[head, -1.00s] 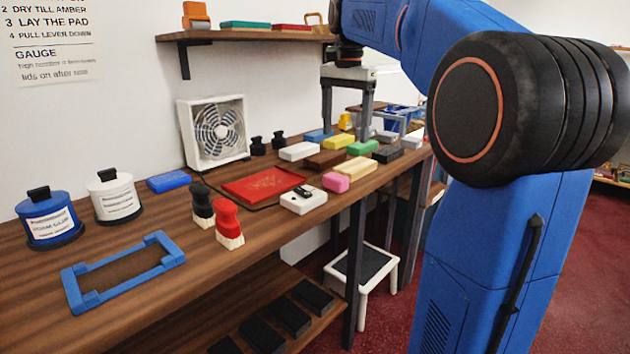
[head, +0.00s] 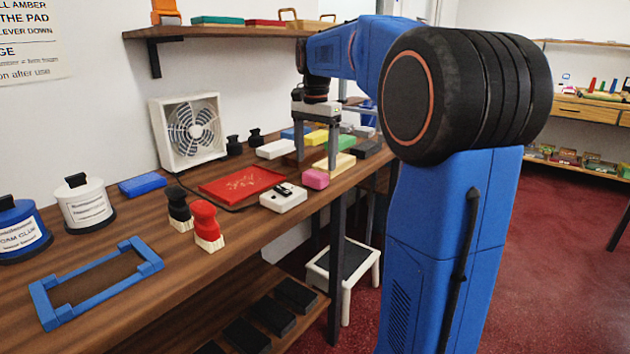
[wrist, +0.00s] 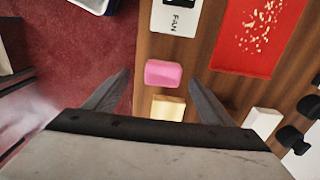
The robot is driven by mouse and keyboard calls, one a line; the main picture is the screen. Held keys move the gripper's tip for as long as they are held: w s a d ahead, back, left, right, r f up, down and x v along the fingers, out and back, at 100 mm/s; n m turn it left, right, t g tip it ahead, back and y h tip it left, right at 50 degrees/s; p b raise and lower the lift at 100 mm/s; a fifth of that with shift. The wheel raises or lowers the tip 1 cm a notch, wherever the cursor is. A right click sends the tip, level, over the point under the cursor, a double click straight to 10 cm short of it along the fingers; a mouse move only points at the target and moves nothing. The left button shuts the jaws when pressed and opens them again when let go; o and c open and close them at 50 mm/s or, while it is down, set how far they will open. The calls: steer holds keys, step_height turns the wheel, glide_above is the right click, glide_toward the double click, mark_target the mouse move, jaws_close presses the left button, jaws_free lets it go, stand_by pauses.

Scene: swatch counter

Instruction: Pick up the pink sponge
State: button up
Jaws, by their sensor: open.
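The pink sponge (head: 316,179) is a small rounded block near the front edge of the wooden counter (head: 120,262), beside a white switch box (head: 284,197). In the wrist view the pink sponge (wrist: 163,73) lies ahead of the open fingers, slightly left of the middle of the gap. My gripper (head: 317,165) is open with its fingers pointing down near the sponge. In the wrist view my gripper (wrist: 158,80) has nothing between its fingers. I cannot tell its exact height above the counter.
A pale yellow block (wrist: 168,108) lies close to the sponge. The white box marked FAN (wrist: 176,14) and a red tray (wrist: 258,35) lie on its other side. Several coloured blocks, including a green one (head: 341,142), crowd the counter behind. A white step stool (head: 344,270) stands below.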

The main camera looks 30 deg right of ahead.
mark_target(315, 173)
steer(key=f, duration=0.3)
steer(key=w+f, duration=0.1)
steer(key=f, duration=0.1)
steer(key=shift+d, duration=0.2)
steer(key=shift+f, duration=0.65)
steer(key=c, duration=1.1)
